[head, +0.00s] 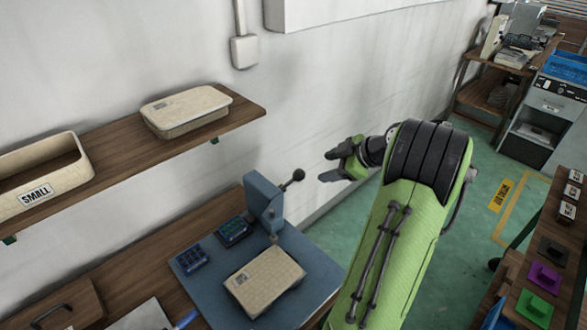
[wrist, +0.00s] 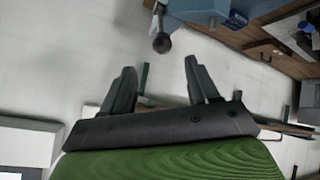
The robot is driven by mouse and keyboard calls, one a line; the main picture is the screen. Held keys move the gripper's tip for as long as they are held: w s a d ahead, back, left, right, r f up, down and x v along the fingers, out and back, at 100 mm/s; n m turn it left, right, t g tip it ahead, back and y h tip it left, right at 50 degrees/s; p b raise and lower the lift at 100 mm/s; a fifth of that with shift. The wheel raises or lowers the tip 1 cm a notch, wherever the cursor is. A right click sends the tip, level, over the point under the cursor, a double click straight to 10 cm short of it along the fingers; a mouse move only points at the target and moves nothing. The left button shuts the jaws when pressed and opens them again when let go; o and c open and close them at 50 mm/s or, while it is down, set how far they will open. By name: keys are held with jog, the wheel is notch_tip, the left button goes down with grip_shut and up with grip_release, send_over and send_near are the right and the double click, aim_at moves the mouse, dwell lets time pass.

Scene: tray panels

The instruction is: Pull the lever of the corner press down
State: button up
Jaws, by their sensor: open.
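The blue-grey corner press (head: 264,203) stands on a blue base plate on the wooden bench. Its lever ends in a dark ball knob (head: 298,175) that sticks out to the right and slightly up. In the wrist view the lever's knob (wrist: 161,43) shows ahead of the fingers, between them in the picture, and the press body (wrist: 200,8) is at the top edge. My gripper (head: 328,167) is open and empty, to the right of the knob and apart from it. It also shows open in the wrist view (wrist: 160,78).
A beige lidded box (head: 265,280) and small blue containers (head: 233,231) are on the base plate (head: 318,262). A wall shelf (head: 215,128) above left holds a beige tray and an open bin labelled SMALL (head: 38,178). Free floor lies to the right.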

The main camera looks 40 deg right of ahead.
aim_at(296, 178)
jog(key=x, duration=1.4)
jog(key=shift+w+a+f, duration=0.15)
jog(key=shift+w, duration=0.05)
jog(key=shift+s, duration=0.1)
grip_shut()
